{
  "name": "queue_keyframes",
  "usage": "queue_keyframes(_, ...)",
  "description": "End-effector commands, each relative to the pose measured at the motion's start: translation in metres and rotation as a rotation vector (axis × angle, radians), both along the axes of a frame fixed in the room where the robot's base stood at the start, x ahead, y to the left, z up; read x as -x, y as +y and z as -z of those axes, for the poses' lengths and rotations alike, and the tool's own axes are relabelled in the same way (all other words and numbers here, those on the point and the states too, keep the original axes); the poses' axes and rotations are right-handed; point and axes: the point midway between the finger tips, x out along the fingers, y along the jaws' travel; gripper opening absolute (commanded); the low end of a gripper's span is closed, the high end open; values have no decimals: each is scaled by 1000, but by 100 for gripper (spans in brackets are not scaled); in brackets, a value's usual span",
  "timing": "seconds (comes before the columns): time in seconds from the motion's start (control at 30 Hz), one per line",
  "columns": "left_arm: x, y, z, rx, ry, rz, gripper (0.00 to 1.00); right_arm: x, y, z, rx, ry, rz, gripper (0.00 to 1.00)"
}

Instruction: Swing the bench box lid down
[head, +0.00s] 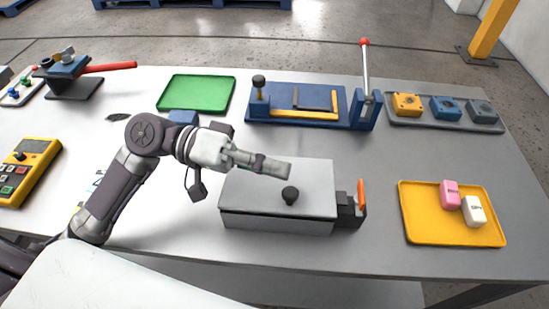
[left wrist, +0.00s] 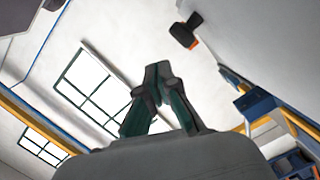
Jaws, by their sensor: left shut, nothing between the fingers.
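The grey bench box (head: 275,225) stands near the front edge of the bench. Its lid (head: 315,180) lies flat, or nearly flat, over the body, with a thin dark seam along the front. A black knob (head: 290,194) stands on the lid near its front edge. My left gripper (head: 288,171) is shut and empty, just above the lid and behind the knob in the head view. I cannot tell if it touches the lid. Its shut fingertips (left wrist: 158,70) also show in the left wrist view. My right gripper is not in view.
A black latch block with an orange lever (head: 361,194) sits at the box's right side. A yellow tray (head: 420,232) with pink and white blocks lies further right. A blue fixture (head: 270,97) and a green tray (head: 197,92) are behind. Bare bench lies between box and yellow tray.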

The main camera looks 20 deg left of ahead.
Motion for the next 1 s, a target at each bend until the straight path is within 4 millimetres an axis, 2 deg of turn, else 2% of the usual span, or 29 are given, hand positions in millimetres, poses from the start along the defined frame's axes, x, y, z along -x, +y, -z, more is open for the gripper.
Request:
queue_keyframes(0.33, 4, -1, 8, 1, 1, 0, 0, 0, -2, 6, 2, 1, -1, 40)
queue_keyframes(1.0, 2, -4, 5, 1, 1, 0, 0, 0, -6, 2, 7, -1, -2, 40)
